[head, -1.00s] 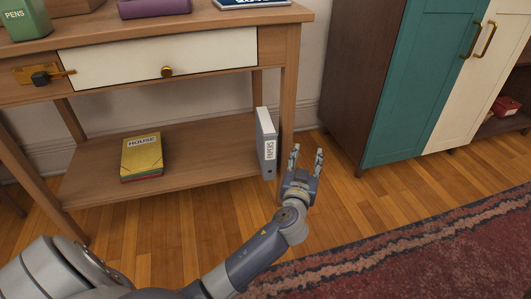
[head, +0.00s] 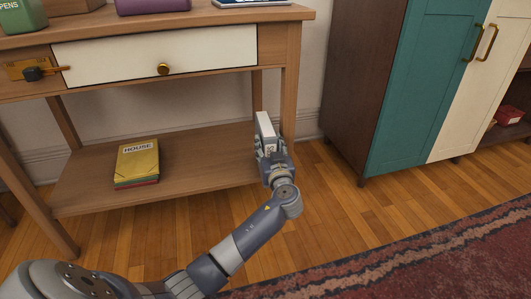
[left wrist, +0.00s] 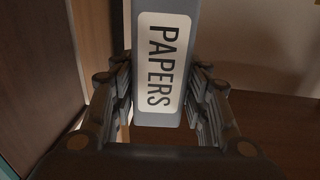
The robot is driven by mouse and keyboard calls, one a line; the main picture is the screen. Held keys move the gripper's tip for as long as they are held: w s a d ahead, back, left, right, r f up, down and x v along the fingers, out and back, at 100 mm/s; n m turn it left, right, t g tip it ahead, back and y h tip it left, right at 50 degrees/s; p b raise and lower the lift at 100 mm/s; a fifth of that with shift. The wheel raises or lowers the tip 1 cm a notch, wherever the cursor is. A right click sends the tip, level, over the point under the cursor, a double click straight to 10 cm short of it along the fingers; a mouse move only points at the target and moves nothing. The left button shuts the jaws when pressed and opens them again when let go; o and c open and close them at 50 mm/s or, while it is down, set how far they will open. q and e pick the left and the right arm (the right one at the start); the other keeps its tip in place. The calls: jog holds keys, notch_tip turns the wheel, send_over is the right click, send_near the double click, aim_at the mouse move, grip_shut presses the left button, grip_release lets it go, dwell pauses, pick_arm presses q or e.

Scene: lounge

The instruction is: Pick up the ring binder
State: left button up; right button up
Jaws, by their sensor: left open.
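The grey ring binder (head: 265,129) stands upright on the right end of the desk's lower shelf (head: 198,150), beside the front right leg. Its spine label reads PAPERS in the left wrist view (left wrist: 160,62). My left gripper (head: 271,150) is open around the binder's spine, with one finger on each side. In the left wrist view the fingers (left wrist: 160,100) flank the lower part of the spine; I cannot tell whether they touch it. In the head view the gripper hides most of the spine. My right gripper is not in view.
A yellow HOUSE book (head: 136,163) lies on a stack at the shelf's left. A desk leg (head: 289,90) rises close to the binder's right. A teal and cream cabinet (head: 415,95) stands at right. A dark red rug (head: 440,250) covers the floor in front.

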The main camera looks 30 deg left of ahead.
pick_arm(q)
jog(key=b+x, duration=0.2)
jog(key=x, duration=0.2)
jog(key=shift+f, duration=0.15)
grip_shut()
jog(key=shift+r, duration=0.25)
